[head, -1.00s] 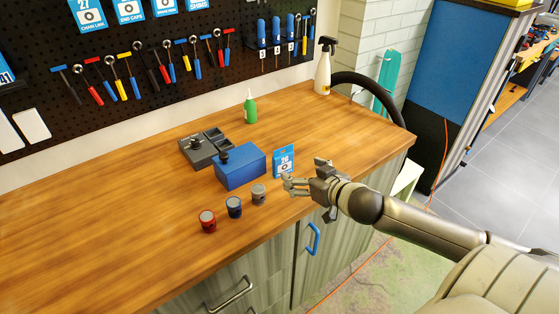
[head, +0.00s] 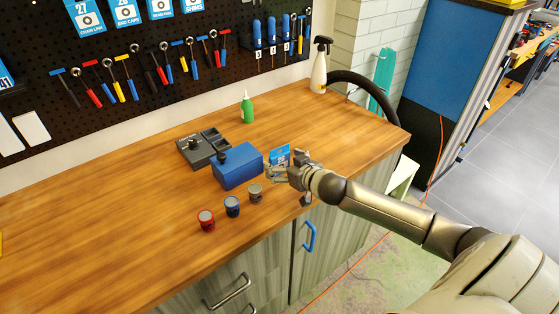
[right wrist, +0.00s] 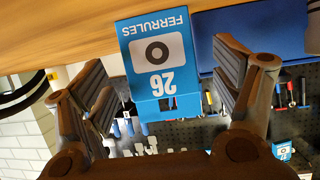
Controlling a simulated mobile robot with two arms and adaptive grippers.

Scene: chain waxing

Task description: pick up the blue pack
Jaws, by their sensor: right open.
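The blue pack (head: 279,155) stands on the wooden worktop, just right of a blue box, and is partly hidden by my right gripper in the head view. In the right wrist view the pack (right wrist: 157,60) appears upside down, with "26", "FERRULES" and a ring picture on its label. My right gripper (head: 276,172) is open at the near side of the pack. In the right wrist view its two fingers (right wrist: 163,90) stand on either side of the pack, with gaps visible on both sides. My left gripper is not in view.
The blue box (head: 238,167) is close to the pack's left. Three small tins, red (head: 206,220), blue (head: 232,206) and grey (head: 255,193), stand in front. A grey tray (head: 203,148), green bottle (head: 247,108) and spray bottle (head: 320,66) are behind. The right worktop is clear.

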